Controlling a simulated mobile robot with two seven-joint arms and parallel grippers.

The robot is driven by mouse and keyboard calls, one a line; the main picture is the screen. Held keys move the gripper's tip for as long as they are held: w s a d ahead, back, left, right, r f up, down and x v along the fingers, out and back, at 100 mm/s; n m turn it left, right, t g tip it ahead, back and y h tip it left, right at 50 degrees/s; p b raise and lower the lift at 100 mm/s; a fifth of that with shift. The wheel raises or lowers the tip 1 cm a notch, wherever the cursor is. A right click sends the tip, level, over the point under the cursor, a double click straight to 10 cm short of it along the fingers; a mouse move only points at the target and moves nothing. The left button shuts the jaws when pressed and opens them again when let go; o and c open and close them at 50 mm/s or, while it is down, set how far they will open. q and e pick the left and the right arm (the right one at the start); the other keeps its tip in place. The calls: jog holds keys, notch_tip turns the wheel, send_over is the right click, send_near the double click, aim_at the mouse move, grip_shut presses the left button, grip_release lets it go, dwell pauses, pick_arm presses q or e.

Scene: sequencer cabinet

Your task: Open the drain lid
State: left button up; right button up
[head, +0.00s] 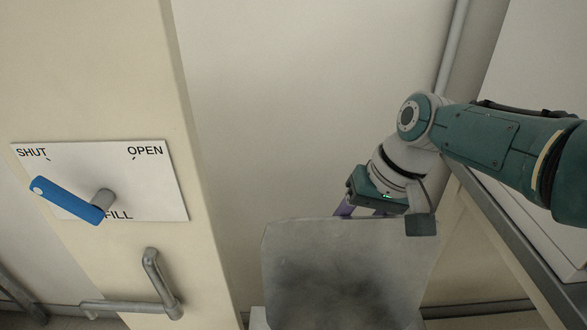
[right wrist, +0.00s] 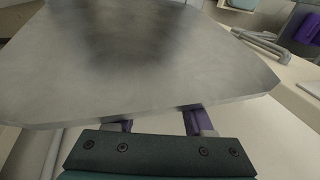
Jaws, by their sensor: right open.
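A smudged grey metal plate (head: 340,275), which looks like the drain lid, is at the lower middle of the head view. The plate fills the upper part of the right wrist view (right wrist: 130,60). I cannot tell its exact tilt. My right gripper (head: 364,210) is open at the plate's far edge. Its purple fingers (right wrist: 160,122) run beneath that edge in the right wrist view, so their tips are hidden. I cannot tell whether they touch the plate. A purple and dark shape (right wrist: 306,28) at the upper right of that view may be my left gripper.
A blue lever (head: 66,201) sits on a white panel (head: 125,180) marked SHUT, OPEN and FILL, pointing toward SHUT. A bent metal pipe (head: 160,285) sticks out below it. A metal-edged bench (head: 510,240) stands at right, under my right arm. A pale wall is behind.

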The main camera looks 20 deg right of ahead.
jog(key=shift+o, duration=0.5)
jog(key=shift+s+r+p, duration=0.1)
jog(key=shift+r+p, duration=0.25)
jog(key=shift+r, duration=0.05)
jog(key=p+v, duration=0.6)
jog(key=v, duration=0.3)
jog(key=shift+r, duration=0.1)
jog(key=w+d+p+v, duration=0.1)
jog(key=w+p+v, duration=0.1)
jog(key=p+v, duration=0.7)
jog(key=shift+w+d+r, duration=0.3)
jog(key=shift+d+r, duration=0.05)
jog(key=shift+r, duration=0.7)
